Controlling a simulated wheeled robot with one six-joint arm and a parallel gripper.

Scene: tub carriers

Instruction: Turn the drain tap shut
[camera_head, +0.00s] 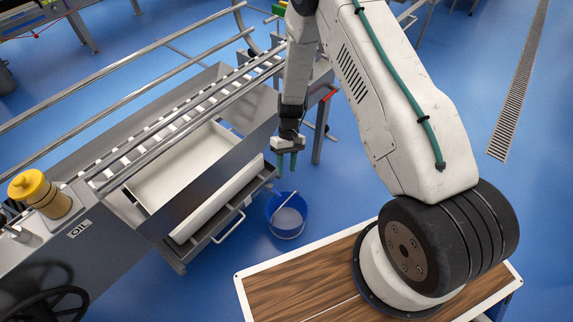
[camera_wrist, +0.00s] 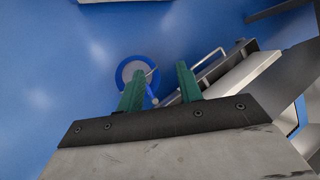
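My gripper (camera_head: 287,165) hangs in the air near the end of the machine's tray, above the blue bucket in the head view. Its two green fingers are apart with nothing between them, which also shows in the wrist view (camera_wrist: 160,72). I cannot pick out a drain tap for certain in either view. A small red bar (camera_head: 328,94) shows on the frame behind my arm; I cannot tell whether it is a tap handle. The blue bucket (camera_head: 277,209) stands on the floor, and it shows beyond the fingers in the wrist view (camera_wrist: 124,72).
The grey machine has rollers, a white tray (camera_head: 172,180) and a rail handle (camera_head: 229,227) sticking out. A yellow-capped oil jar (camera_head: 44,195) and a black handwheel (camera_head: 48,304) are at left.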

